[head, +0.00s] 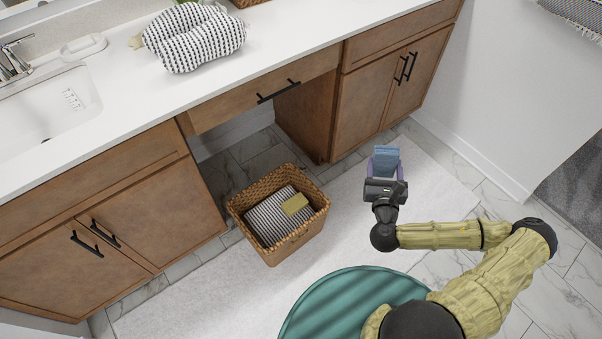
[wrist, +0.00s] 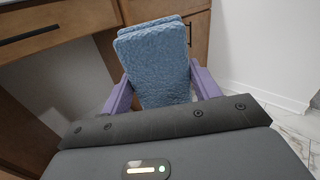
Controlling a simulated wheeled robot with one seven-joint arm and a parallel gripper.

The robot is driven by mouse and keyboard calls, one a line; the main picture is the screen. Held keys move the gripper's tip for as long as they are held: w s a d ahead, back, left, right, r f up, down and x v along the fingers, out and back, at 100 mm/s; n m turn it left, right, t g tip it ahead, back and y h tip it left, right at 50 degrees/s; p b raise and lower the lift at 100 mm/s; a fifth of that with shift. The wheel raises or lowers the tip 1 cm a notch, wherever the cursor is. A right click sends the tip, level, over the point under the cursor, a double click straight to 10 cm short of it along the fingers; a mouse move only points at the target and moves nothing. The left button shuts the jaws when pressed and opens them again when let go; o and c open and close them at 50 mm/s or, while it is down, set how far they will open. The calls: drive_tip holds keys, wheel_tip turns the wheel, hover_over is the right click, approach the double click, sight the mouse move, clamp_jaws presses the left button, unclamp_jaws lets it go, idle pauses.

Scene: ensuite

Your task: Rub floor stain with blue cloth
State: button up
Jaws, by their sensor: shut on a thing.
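My gripper (head: 386,166) is over the right part of the white rug, in front of the right-hand cabinet. Its purple fingers are shut on a folded blue cloth (head: 386,157). In the wrist view the blue cloth (wrist: 157,65) stands up between the two fingers of my gripper (wrist: 160,90), its top edge pointing away from me. The cloth appears held above the floor, though its exact height is hard to tell. I see no clear stain on the floor in either view.
A wicker basket (head: 278,246) with a striped towel and a yellow item stands on the white rug (head: 190,290). Wooden cabinets (head: 370,100) under a white counter (head: 290,42) line the back. Marble tile (head: 490,205) lies right of the rug, beside a white wall.

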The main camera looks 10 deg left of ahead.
drive_tip(key=d, duration=0.7)
drive_tip(key=shift+d, duration=0.15)
